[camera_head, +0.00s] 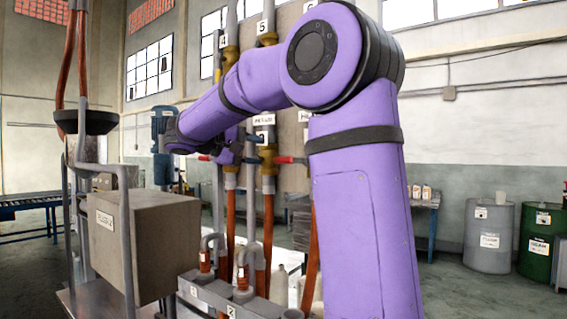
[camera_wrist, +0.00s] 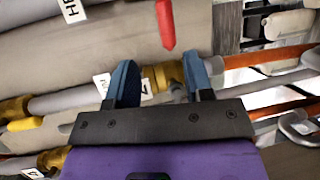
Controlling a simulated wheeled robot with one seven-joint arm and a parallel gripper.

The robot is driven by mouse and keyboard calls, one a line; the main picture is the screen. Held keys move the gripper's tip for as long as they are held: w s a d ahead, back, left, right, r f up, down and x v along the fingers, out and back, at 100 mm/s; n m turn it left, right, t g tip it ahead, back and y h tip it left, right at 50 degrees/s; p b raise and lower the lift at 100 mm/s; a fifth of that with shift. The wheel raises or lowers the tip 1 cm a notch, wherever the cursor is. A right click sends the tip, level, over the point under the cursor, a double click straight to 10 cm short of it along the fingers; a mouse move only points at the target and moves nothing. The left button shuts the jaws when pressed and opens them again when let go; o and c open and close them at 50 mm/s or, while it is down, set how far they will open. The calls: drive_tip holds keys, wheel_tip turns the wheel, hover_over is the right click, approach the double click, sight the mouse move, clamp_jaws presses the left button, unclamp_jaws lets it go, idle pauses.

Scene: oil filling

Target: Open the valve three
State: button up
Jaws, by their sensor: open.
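My gripper (camera_wrist: 160,78) is open in the wrist view, with its two dark blue fingers apart. A brass valve body (camera_wrist: 165,77) on a pipe shows between and beyond the fingers, with a white number tag (camera_wrist: 146,89) that I cannot read surely. A red handle (camera_wrist: 165,25) stands out above the fingers, apart from them. I cannot tell which valve is valve three. In the head view, a brass valve (camera_head: 268,160) with a red handle (camera_head: 286,160) sits on an upright pipe right of my wrist. My fingertips cannot be made out clearly there.
Several upright pipes stand close together around my gripper. A yellow handle (camera_wrist: 25,124) shows at left in the wrist view. A grey box (camera_head: 145,240) stands at front left. Grey (camera_head: 489,235) and green (camera_head: 541,243) drums stand far right, with open floor before them.

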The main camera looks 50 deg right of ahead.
sight(286, 161)
drive_tip(key=x, duration=0.7)
drive_tip(key=f+x, duration=0.1)
drive_tip(key=x, duration=0.2)
drive_tip(key=shift+w+d+f, duration=0.1)
drive_tip(key=shift+w, duration=0.1)
clamp_jaws()
